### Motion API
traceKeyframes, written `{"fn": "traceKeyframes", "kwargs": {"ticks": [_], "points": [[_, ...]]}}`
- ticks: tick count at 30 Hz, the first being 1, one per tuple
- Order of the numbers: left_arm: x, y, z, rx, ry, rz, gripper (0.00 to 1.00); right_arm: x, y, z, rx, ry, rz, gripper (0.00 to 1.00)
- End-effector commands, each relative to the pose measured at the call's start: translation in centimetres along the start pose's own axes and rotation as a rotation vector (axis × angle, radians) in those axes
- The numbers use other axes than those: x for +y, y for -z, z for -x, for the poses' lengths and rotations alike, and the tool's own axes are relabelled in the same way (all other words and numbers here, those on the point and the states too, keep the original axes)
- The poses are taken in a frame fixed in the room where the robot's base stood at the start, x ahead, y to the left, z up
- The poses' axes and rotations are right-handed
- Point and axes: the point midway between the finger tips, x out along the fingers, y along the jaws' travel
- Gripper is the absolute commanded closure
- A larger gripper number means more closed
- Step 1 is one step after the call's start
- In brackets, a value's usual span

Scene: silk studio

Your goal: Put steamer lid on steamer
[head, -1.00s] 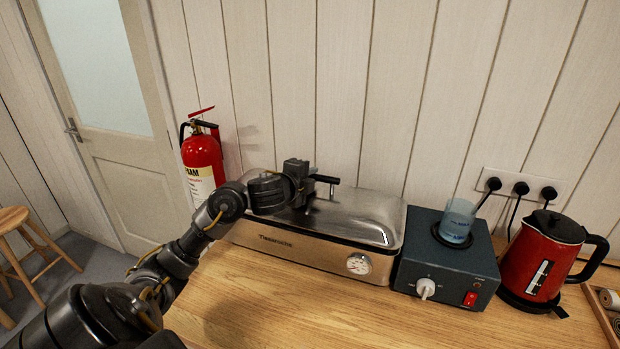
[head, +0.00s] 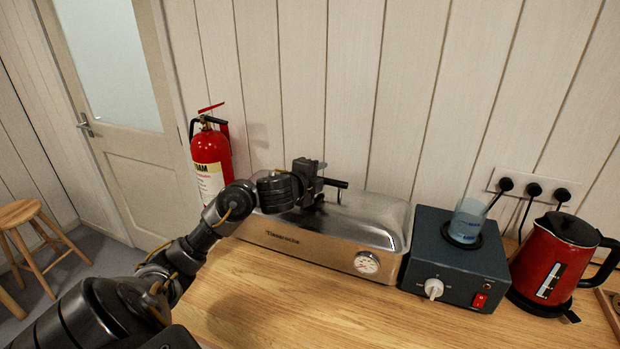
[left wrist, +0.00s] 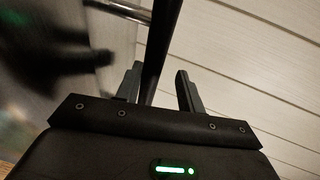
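A black bar handle (head: 337,184) shows above the lid. My left gripper (head: 322,184) is at this handle. In the left wrist view the fingers (left wrist: 160,88) stand apart, with the black bar (left wrist: 160,45) between them and gaps on both sides. My right gripper is out of view.
Right of the steamer stand a dark blue heater box (head: 455,270) with a beaker (head: 466,222) and a red kettle (head: 555,260). A red fire extinguisher (head: 210,160) is behind my left arm. The front counter (head: 330,320) is clear.

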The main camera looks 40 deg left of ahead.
Motion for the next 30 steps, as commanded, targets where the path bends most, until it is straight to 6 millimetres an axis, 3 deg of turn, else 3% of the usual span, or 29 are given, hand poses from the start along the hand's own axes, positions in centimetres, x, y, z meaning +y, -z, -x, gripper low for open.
{"fn": "traceKeyframes", "kwargs": {"ticks": [2,12,18,30], "points": [[-1.4,0.1,0.4,0.0,0.002,0.001,0.62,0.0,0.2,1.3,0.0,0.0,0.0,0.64],[-1.2,0.0,7.8,0.0,0.001,-0.007,0.62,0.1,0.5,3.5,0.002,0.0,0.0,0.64],[-1.1,0.0,11.0,-0.001,0.002,-0.003,0.62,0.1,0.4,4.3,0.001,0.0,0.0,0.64],[-1.0,0.0,12.3,-0.001,0.004,0.001,0.62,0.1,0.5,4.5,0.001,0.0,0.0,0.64]]}}
